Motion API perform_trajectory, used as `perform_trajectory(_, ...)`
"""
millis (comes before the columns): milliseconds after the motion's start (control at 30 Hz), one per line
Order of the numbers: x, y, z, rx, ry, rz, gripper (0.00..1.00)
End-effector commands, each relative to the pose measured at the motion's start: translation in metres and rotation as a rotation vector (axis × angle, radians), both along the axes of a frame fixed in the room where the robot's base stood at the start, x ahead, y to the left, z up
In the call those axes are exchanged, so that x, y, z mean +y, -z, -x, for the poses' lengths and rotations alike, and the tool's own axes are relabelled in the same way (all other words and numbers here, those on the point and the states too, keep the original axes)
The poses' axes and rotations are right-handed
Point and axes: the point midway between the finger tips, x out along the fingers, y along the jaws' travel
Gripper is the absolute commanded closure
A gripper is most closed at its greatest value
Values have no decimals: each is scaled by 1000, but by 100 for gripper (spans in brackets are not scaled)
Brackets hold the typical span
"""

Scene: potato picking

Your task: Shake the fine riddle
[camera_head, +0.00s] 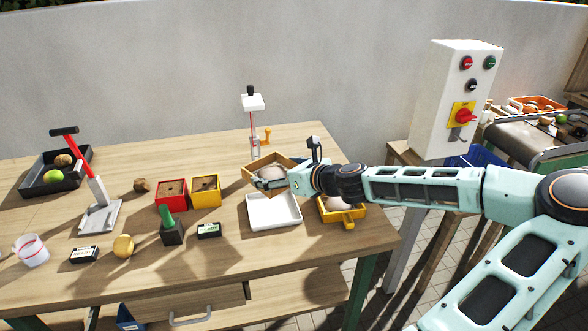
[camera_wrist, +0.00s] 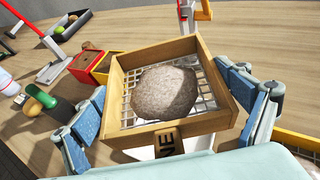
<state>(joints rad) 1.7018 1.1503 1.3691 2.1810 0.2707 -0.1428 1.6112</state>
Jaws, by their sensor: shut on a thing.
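The fine riddle (camera_head: 254,168) is a square wooden frame with a wire mesh floor. It shows large in the wrist view (camera_wrist: 118,92), with the letters "NE" visible on its near block. A rough grey-brown lump (camera_wrist: 165,92) lies on its mesh. My gripper (camera_head: 274,184) is shut on the riddle, with a finger pad on each side of the frame in the wrist view (camera_wrist: 172,125). It holds the riddle a little above the table, over the back of a white tray (camera_head: 285,222). The bare tray floor that I can see looks empty.
A yellow riddle (camera_head: 352,222) holding a pale lump sits right of the tray. Red (camera_head: 172,205) and yellow (camera_head: 206,200) boxes stand to its left. A white-topped stand (camera_head: 253,102) rises behind. A red-handled tool (camera_head: 98,192) stands farther left.

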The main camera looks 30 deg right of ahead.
Motion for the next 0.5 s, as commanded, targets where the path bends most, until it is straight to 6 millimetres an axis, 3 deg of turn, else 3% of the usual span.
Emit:
perform_trajectory(267, 9, 8, -6, 1, -21, 1, 35)
perform_trajectory(500, 9, 32, -6, 1, -21, 2, 35)
